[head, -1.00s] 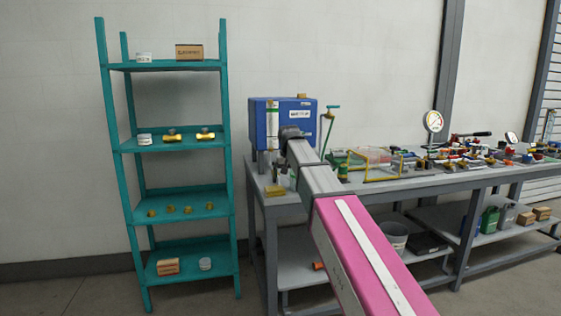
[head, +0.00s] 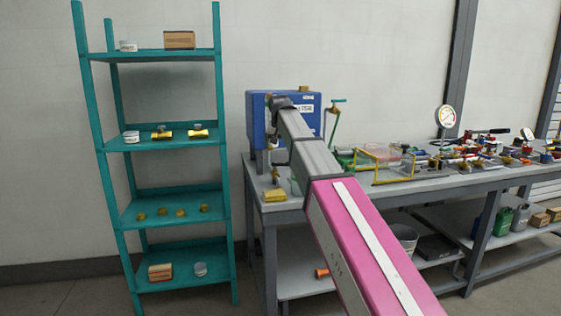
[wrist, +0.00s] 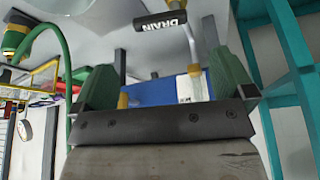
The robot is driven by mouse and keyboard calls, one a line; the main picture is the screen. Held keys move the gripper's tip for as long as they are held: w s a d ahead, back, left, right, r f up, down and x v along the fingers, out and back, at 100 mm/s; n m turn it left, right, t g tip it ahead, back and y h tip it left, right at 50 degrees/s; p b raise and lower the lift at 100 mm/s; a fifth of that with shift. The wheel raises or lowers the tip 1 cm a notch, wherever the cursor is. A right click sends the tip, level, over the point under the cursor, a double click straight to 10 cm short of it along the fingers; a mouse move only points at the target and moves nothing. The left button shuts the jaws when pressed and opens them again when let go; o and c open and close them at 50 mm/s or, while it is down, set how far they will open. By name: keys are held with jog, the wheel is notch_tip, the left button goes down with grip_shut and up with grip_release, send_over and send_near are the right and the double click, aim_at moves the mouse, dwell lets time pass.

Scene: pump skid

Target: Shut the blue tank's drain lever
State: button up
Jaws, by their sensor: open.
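The blue tank (head: 262,130) stands at the left end of the bench, with my arm crossing in front of it in the head view. The tank's blue face also shows in the wrist view (wrist: 150,92). A black tag reading DRAIN (wrist: 160,22) appears there, upside down, beside a bent pale grey bar; I cannot tell for sure whether that bar is the lever. Small brass fittings (wrist: 193,68) show close to the tank. My gripper (wrist: 163,75) is open, with its two green-padded fingers apart and facing the tank. Its fingertips are not clear in the head view.
A green-handled pipe (head: 336,115) rises just right of the tank. A yellow block (head: 275,195) sits at the bench's front left edge. A yellow frame (head: 385,165) and several fittings crowd the bench to the right. A teal shelf (head: 160,144) stands left.

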aim_at(280, 163)
jog(key=x, duration=0.9)
jog(key=c, duration=0.8)
